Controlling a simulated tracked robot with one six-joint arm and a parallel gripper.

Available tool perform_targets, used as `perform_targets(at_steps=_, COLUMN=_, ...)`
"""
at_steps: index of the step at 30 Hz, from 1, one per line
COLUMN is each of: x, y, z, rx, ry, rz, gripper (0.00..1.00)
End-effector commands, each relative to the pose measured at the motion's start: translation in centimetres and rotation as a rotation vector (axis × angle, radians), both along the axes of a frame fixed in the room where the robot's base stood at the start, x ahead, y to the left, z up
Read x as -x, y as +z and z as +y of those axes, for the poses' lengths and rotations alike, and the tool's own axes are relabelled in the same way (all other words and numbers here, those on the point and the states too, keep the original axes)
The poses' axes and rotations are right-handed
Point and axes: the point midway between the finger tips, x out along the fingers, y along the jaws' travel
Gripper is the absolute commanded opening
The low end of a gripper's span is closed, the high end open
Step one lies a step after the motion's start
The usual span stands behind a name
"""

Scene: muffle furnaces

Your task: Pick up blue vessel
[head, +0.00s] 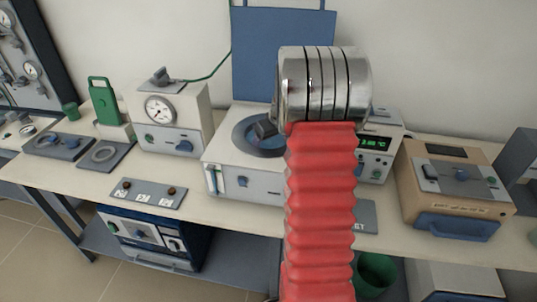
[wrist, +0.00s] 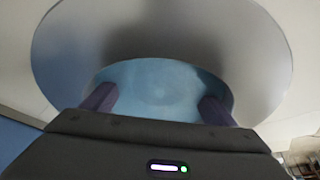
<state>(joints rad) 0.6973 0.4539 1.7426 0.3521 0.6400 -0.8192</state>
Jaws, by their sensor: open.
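A pale blue round vessel (wrist: 160,78) shows in the wrist view inside a wide grey round opening (wrist: 75,45). My gripper (wrist: 160,98) is open, with one dark finger at each side of the blue surface. I cannot tell whether the fingers touch it.
A white gauge unit (head: 171,118) and a green holder (head: 103,101) stand to the left. A display unit (head: 376,146) and a tan device (head: 455,188) stand to the right. A flat switch panel (head: 148,193) lies on the table at the front left.

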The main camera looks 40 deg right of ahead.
Motion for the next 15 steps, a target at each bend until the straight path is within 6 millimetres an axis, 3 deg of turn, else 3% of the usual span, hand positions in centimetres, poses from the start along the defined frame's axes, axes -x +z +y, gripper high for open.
perform_targets(at_steps=6, x=-1.2, y=-2.5, z=-0.1, rx=-0.001, ry=0.0, rz=0.001, gripper=0.79)
perform_targets(at_steps=15, x=-1.4, y=-2.9, z=-0.2, rx=0.001, ry=0.0, rz=-0.001, gripper=0.79)
